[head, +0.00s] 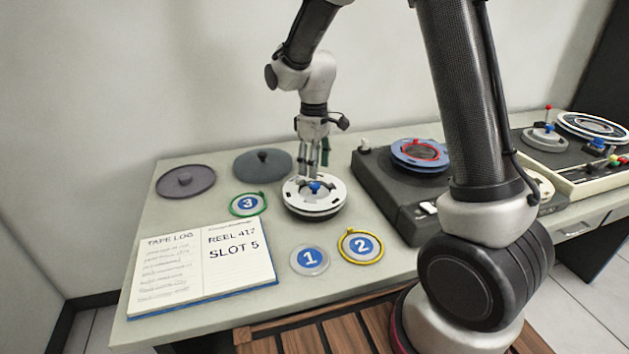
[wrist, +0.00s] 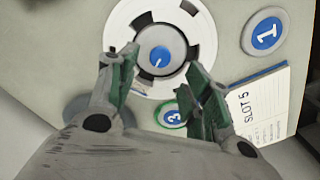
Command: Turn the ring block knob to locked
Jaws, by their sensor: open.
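A round blue knob (head: 315,187) sits at the centre of a white reel (head: 298,205) with dark slots, on the pale table. The blue knob (wrist: 161,57) in the wrist view has a small pale mark near its lower middle, and the white reel (wrist: 122,28) surrounds it. No locked or unlocked wording is readable by it. My gripper (head: 314,172) points down just above the reel. In the wrist view my gripper (wrist: 163,68) is open, with green-padded fingers on either side of the knob and a gap to it. I cannot tell whether the fingertips are at knob height.
A dark deck with a blue-and-red reel (head: 420,153) stands right of the white reel. Numbered discs 1 (head: 310,259), 2 (head: 361,246) and 3 (head: 248,204) lie nearby. An open log book (head: 205,258) lies front left. Two grey discs lie at the back left.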

